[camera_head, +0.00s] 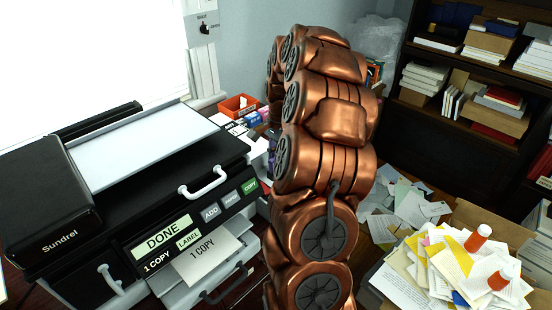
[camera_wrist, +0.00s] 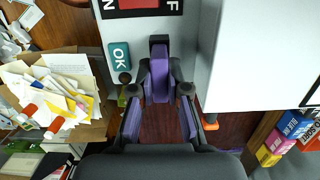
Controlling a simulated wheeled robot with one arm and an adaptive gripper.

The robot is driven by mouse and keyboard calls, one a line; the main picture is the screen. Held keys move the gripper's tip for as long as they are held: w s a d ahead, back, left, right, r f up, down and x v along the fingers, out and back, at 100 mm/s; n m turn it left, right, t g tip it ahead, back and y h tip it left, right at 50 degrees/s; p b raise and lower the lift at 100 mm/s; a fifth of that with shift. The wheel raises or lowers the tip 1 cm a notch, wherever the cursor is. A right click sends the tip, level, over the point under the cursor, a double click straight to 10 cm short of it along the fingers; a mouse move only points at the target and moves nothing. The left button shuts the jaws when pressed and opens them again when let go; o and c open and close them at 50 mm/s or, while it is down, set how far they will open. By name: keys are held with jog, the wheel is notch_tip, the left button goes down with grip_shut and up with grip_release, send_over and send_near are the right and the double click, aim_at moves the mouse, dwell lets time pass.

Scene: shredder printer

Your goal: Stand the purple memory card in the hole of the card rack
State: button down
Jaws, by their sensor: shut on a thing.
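My gripper (camera_wrist: 159,65) shows in the wrist view with its dark fingers drawn in. Purple surfaces line its two side links. A purple piece, which looks like the purple memory card (camera_wrist: 158,82), sits between the fingers near the tips; its edges are hard to tell from the purple finger parts. In the head view my copper arm covers most of the gripper and whatever it holds. I cannot make out the card rack or its hole in either view.
A black and white printer (camera_head: 110,205) stands at left, with a printed sheet (camera_head: 201,255) below its panel. An orange tray (camera_head: 238,106) and small boxes (camera_head: 262,115) are behind my arm. Papers with glue bottles (camera_head: 478,238) are heaped at right. A bookshelf (camera_head: 395,130) stands behind.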

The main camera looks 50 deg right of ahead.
aim_at(274, 158)
jog(key=shift+r, duration=0.55)
dwell(0.4)
jog(key=c, duration=1.8)
grip_release()
grip_shut()
jog(key=shift+r, duration=0.1)
jog(key=shift+r, duration=1.85)
